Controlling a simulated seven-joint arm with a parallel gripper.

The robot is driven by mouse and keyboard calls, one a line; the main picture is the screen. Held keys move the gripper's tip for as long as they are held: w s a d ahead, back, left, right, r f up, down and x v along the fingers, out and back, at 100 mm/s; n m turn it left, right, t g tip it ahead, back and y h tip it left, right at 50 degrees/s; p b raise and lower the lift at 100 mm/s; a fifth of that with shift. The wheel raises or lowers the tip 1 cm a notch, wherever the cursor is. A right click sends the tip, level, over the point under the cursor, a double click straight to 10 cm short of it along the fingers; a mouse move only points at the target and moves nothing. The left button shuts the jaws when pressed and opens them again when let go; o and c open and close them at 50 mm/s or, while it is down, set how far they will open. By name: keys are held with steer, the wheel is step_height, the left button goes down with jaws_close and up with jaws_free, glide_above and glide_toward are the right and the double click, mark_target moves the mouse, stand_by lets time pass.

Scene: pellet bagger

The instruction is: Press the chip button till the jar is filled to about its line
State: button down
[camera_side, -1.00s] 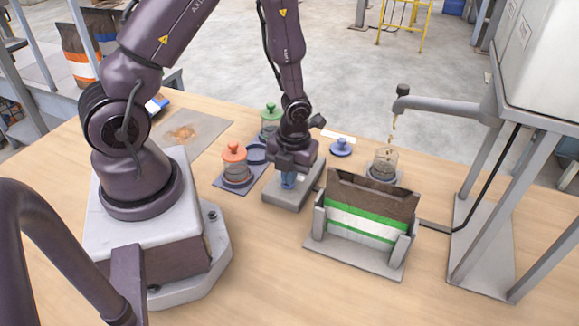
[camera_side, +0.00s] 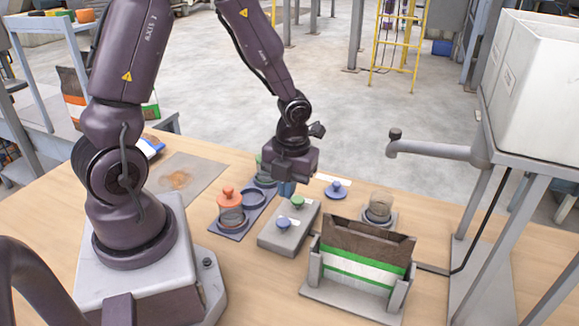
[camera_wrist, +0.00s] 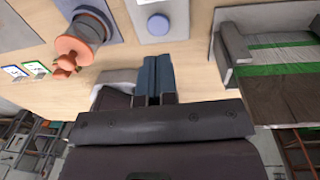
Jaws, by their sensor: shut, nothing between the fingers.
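The jar (camera_side: 379,208) stands below the spout behind the bag holder in the side view. Brownish chips show through its glass, but its line and exact level are too small to tell. The grey button box (camera_side: 268,240) carries a blue button (camera_side: 283,223) and a green button (camera_side: 297,201); I cannot tell which is the chip button. My gripper (camera_side: 287,188) is shut and empty, raised above the back of the box and apart from the buttons. The wrist view shows the shut fingers (camera_wrist: 158,80) and the blue button (camera_wrist: 158,24) uncovered.
The spout (camera_side: 430,149) shows no falling chips. A striped bag (camera_side: 366,262) stands in a grey holder in front of the jar. An orange-lidded jar (camera_side: 230,213) stands on a tray left of the box. A loose blue lid (camera_side: 336,190) lies behind the box.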

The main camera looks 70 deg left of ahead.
step_height(320, 180, up, 5)
steer(key=shift+w+d+r, duration=0.1)
steer(key=shift+w, duration=0.05)
stand_by(0.4)
steer(key=s+d+r+n+t, duration=0.3)
steer(key=r+n, duration=0.5)
steer(key=n, duration=0.5)
steer(key=s+d+r+n+t, duration=0.3)
steer(key=s+r+n, duration=0.2)
steer(key=r+n, duration=0.4)
steer(key=n, duration=0.5)
steer(key=shift+s+d, duration=0.15)
steer(key=shift+s, duration=0.05)
